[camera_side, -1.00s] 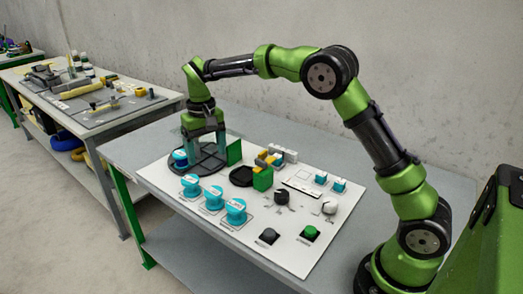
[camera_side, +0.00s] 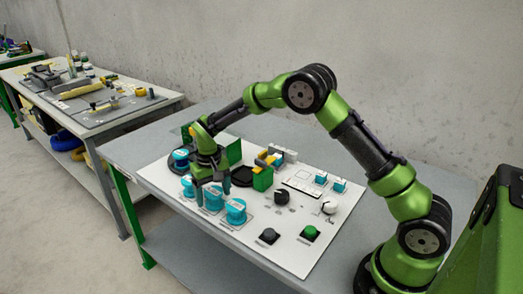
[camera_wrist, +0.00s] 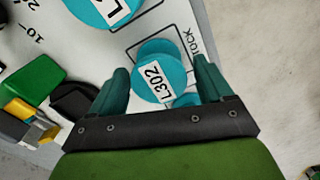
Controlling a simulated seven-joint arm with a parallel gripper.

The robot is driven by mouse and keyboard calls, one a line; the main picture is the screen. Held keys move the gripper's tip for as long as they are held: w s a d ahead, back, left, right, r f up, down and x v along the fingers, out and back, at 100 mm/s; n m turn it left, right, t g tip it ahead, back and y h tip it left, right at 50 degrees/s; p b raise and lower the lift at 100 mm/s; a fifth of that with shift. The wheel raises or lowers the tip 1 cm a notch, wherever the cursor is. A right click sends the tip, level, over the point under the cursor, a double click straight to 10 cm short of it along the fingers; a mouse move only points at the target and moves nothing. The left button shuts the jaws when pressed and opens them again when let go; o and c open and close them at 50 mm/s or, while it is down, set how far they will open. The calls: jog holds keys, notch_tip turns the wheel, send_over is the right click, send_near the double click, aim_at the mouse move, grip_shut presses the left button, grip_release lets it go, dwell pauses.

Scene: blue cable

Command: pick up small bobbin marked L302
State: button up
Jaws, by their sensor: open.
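The small bobbin marked L302 (camera_wrist: 155,78) is teal with a white label. In the wrist view it lies between the two dark teal fingers of my gripper (camera_wrist: 160,88), which are open and spread to either side of it. In the side view my gripper (camera_side: 210,192) points down over the row of teal bobbins at the board's front left, and its fingers partly hide them. I cannot tell from these frames how far the fingertips are above the board. No label can be read in the side view.
A larger teal bobbin (camera_wrist: 100,8) sits close by in the wrist view. A second bobbin (camera_side: 236,211) stands right of my gripper. A green upright plate (camera_side: 234,152), yellow and green blocks (camera_side: 263,178) and knobs (camera_side: 282,198) stand on the white board (camera_side: 285,248).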

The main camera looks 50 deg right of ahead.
jog(key=shift+c, duration=0.4)
jog(key=c, duration=0.9)
